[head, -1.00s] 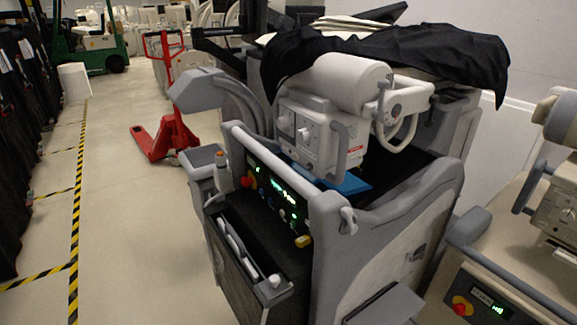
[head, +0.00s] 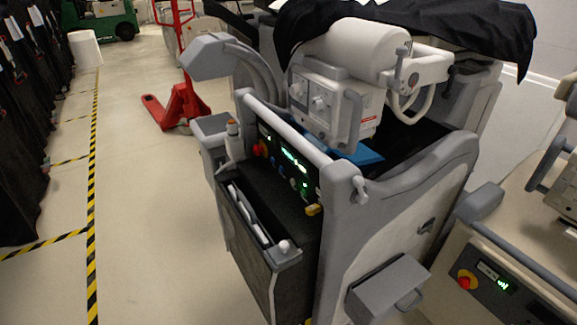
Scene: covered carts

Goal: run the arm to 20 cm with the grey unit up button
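The grey unit (head: 405,225) is a mobile cart with a grey shell, in the middle of the head view. Its dark control panel (head: 287,165) faces left, with green lit readouts, a red knob and a yellow part. The readout and button labels are too small to read. A white cylinder and boxy head with knobs (head: 327,98), part of the arm, rest on top of the unit. A black cover (head: 450,32) drapes over its back. Neither of my grippers is in view.
A beige unit (head: 510,265) with a red knob and green display stands at the right. A red pallet jack (head: 183,103) and a green forklift (head: 108,22) are behind. Black draped things (head: 20,150) line the left. Open floor (head: 160,220) lies left of the grey unit, beside striped tape.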

